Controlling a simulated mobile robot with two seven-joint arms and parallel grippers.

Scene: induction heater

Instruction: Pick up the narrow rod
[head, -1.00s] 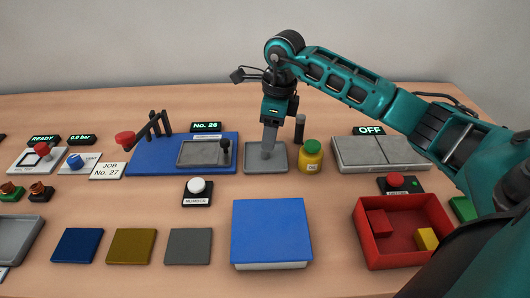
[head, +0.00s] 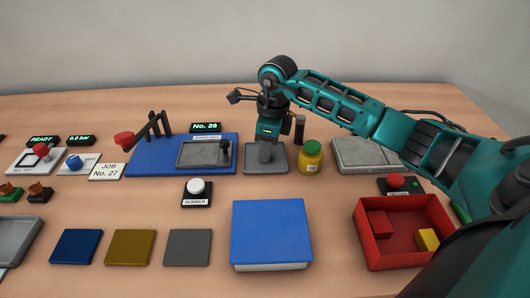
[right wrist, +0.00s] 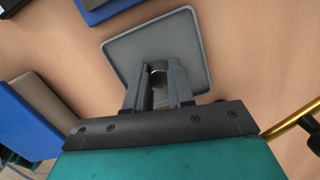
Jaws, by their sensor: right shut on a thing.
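My right gripper (head: 265,155) is down over the small grey tray (head: 281,168) at the middle of the table. Its fingers (right wrist: 160,88) point down into this tray in the right wrist view. They are shut on a narrow rod (right wrist: 158,66), of which only a small, round, metallic grey end shows between the fingertips. The rest of the rod is hidden by the fingers. In the head view the fingers hide the rod. My left gripper is not in view.
A yellow jar with a green lid (head: 311,157) stands close right of the tray. A dark upright cylinder (head: 299,130) is behind it. A blue fixture (head: 145,160) lies left, a blue block (head: 271,232) in front, and a red bin (head: 368,240) front right.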

